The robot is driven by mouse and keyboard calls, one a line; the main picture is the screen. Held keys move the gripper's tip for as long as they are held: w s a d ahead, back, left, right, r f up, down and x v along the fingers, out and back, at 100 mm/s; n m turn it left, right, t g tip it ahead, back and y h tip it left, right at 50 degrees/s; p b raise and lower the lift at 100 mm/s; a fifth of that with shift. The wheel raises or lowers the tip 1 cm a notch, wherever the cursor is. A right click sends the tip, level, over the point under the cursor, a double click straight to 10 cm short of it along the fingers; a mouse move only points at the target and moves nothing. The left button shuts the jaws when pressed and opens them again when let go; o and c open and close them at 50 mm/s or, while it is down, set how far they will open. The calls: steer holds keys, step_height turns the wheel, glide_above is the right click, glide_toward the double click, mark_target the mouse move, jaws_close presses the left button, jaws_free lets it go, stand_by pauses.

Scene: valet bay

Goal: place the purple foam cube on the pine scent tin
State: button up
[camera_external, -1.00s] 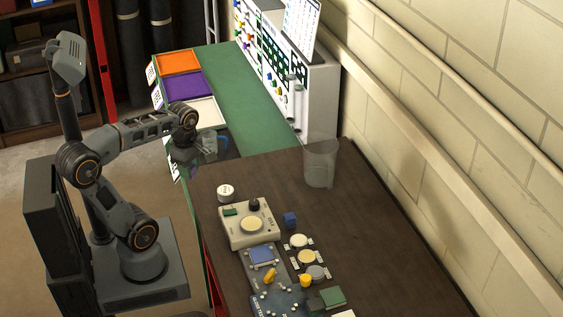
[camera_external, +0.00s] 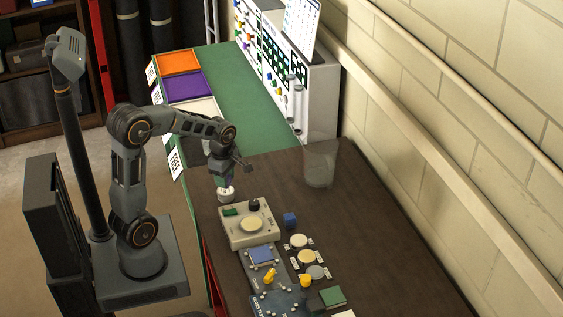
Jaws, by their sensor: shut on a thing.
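My gripper (camera_external: 224,182) points down just above a small white round tin (camera_external: 226,195) at the near-left part of the dark worktop. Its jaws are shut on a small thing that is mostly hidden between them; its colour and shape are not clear. I cannot tell whether the held thing touches the white tin. No label is readable, so I cannot confirm that this is the pine scent tin.
A beige device with a round pad (camera_external: 236,238) stands just in front of the white tin. Several small round dishes (camera_external: 299,241) lie to its right. A clear cup (camera_external: 320,164) stands farther back. Orange (camera_external: 180,62) and purple (camera_external: 186,86) trays sit on the green bench.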

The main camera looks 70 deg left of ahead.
steer(key=shift+f, duration=0.8)
steer(key=shift+f, duration=0.2)
steer(key=o, duration=0.9)
steer(key=shift+r, duration=0.1)
